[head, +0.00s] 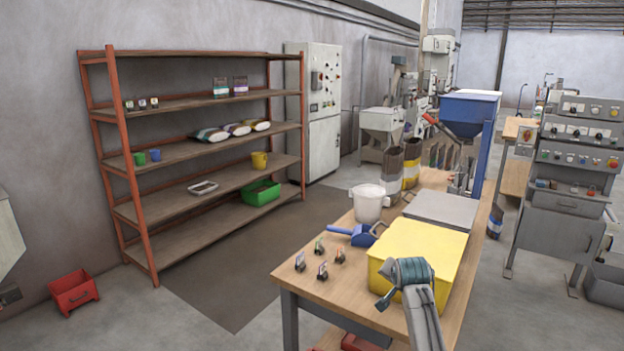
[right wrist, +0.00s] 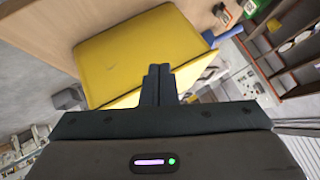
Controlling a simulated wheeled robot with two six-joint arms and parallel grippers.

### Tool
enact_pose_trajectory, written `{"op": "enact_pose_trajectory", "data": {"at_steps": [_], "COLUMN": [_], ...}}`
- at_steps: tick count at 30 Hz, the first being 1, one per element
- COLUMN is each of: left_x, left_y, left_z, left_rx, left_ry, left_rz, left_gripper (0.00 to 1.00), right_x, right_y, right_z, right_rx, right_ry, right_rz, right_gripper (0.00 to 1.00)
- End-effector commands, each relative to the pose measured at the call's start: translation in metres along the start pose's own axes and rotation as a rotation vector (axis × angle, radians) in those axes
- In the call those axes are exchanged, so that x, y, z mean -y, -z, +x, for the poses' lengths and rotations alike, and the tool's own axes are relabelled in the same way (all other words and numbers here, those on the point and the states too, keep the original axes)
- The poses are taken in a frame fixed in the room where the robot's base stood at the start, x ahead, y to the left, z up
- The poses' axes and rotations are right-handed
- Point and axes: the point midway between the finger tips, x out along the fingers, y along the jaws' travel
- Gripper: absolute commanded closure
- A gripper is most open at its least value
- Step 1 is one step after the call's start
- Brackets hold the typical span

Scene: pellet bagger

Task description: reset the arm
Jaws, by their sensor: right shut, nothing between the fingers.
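My right gripper (head: 383,302) is at the near end of the wooden workbench (head: 465,285), in front of the yellow box (head: 420,238). In the right wrist view its two dark fingers (right wrist: 160,72) are together with nothing between them. The yellow box (right wrist: 130,50) fills much of that view behind the fingers. Whether the fingers touch the box is not clear. My left gripper is out of view.
On the bench are a blue scoop (head: 352,235), a white bucket (head: 368,204), a grey flat-topped unit (head: 436,209) and several small clips (head: 322,270). A blue hopper (head: 468,112) stands behind. A shelf rack (head: 200,150) stands left, with open floor before it.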

Motion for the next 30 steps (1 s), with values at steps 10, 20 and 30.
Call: {"op": "enact_pose_trajectory", "data": {"at_steps": [10,20,30], "left_x": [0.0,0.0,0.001], "left_y": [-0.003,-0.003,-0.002], "left_z": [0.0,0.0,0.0], "left_rx": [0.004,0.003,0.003], "left_ry": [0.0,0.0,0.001], "left_rz": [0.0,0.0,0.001], "left_gripper": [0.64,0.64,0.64], "right_x": [-0.152,-0.271,-0.324], "right_y": [-0.134,-0.246,-0.3], "right_z": [-0.035,-0.137,-0.229], "right_rx": [0.134,0.295,0.415], "right_ry": [-0.104,-0.156,-0.153], "right_rz": [-0.224,-0.487,-0.673], "right_gripper": [1.0,1.0,1.0]}}
